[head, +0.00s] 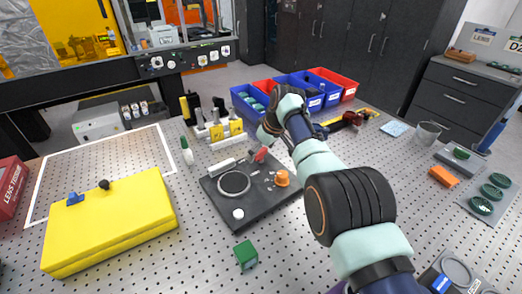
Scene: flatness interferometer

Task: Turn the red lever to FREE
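A small red part, which looks like the red lever (261,154), sits at the back of a dark base plate (221,203) on the perforated table. The plate also carries a round ring, a white knob (238,213) and an orange knob (282,178). My arm reaches in from the lower right and bends down behind the plate. My gripper (268,138) is just above and beside the red part, small and partly hidden by my wrist. I cannot tell whether it touches the lever or how its fingers stand. No FREE marking is readable.
A yellow case (110,222) lies at the left and a green block (246,254) in front of the plate. White posts with yellow labels (219,131) stand behind it. Blue and red bins (333,83) line the back. Bare table shows left of the plate.

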